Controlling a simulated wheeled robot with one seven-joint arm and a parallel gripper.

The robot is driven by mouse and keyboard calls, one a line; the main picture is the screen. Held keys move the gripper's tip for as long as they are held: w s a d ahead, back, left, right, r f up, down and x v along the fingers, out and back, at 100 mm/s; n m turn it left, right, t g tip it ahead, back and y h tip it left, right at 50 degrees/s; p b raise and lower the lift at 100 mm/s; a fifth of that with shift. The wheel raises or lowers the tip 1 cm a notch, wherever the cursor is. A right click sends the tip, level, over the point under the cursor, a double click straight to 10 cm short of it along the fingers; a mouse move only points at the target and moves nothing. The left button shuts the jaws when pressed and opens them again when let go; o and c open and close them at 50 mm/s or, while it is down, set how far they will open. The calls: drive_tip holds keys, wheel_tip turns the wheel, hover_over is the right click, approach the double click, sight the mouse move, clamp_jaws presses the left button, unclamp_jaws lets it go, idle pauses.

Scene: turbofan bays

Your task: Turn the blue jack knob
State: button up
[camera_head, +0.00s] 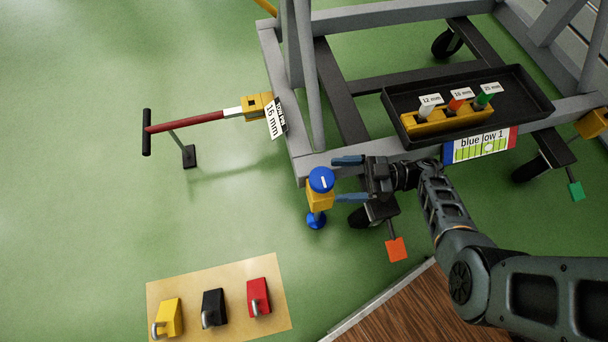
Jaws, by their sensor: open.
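The blue jack knob (321,178) is a round blue cap with a white mark. It tops a yellow jack body (318,198) at the corner of the grey frame, with a blue foot (316,221) below on the floor. My gripper (338,179) reaches in from the right with its two blue fingers spread apart and nothing between them. The fingertips are at the knob's right side in the picture, one above and one below its level. I cannot tell whether they touch the knob or the jack body.
A black tray (524,101) with labelled sockets sits on the grey frame, above a "blue low 1" label (480,146). A red-handled tow bar (185,121) sticks out left. Padlocks lie on a tan mat (228,280).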

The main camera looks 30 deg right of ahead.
sight(315, 181)
drive_tip(key=b+x, duration=0.1)
drive_tip(key=x, duration=0.6)
drive_tip(key=shift+w+a, duration=0.1)
drive_tip(key=shift+a, duration=0.1)
drive_tip(key=shift+c, duration=0.3)
drive_tip(key=c, duration=0.9)
